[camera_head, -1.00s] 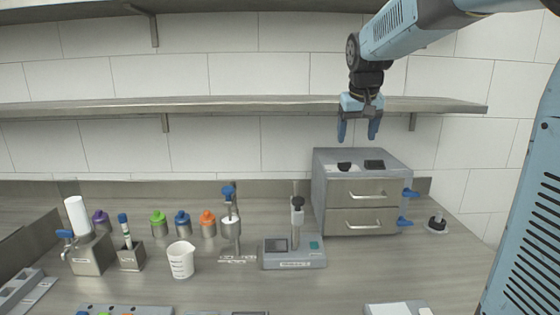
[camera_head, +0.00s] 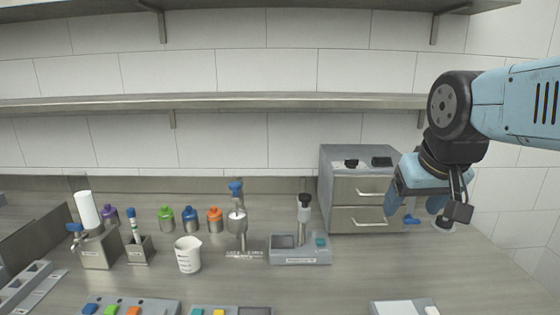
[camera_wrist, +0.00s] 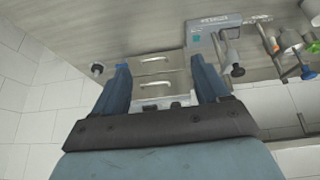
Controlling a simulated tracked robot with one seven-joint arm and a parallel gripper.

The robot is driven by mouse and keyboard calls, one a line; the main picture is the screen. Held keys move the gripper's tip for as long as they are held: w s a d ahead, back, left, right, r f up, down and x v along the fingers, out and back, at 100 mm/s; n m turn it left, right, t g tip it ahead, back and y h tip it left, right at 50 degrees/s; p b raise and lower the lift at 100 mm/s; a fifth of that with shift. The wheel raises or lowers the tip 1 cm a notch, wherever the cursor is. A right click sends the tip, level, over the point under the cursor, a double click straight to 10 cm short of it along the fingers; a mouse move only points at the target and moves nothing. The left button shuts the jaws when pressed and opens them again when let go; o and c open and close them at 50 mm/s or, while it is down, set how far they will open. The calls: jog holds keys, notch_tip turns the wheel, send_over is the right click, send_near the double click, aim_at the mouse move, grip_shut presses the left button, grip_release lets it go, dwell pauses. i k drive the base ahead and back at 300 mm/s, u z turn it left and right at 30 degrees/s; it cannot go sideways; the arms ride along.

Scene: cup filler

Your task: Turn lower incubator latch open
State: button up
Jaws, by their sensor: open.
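The incubator (camera_head: 338,192) is a grey two-drawer box at the back right of the bench. Its drawers have silver bar handles. The lower blue latch (camera_head: 411,220) shows at its right side, partly behind my gripper. The upper latch is hidden by my gripper in the head view. My gripper (camera_head: 418,212) is open and empty, in front of the incubator's right side in the picture. I cannot tell whether a finger touches a latch.
A small device with a post (camera_head: 300,250) stands left of the incubator. A round black-topped item (camera_head: 441,223) sits right of it, partly behind my gripper. A shelf (camera_head: 250,101) runs above.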

aim_at(412, 221)
jog(key=z, duration=0.25)
jog(key=k, duration=1.35)
jog(key=u, duration=0.25)
jog(key=i, duration=1)
jog(key=z, duration=0.05)
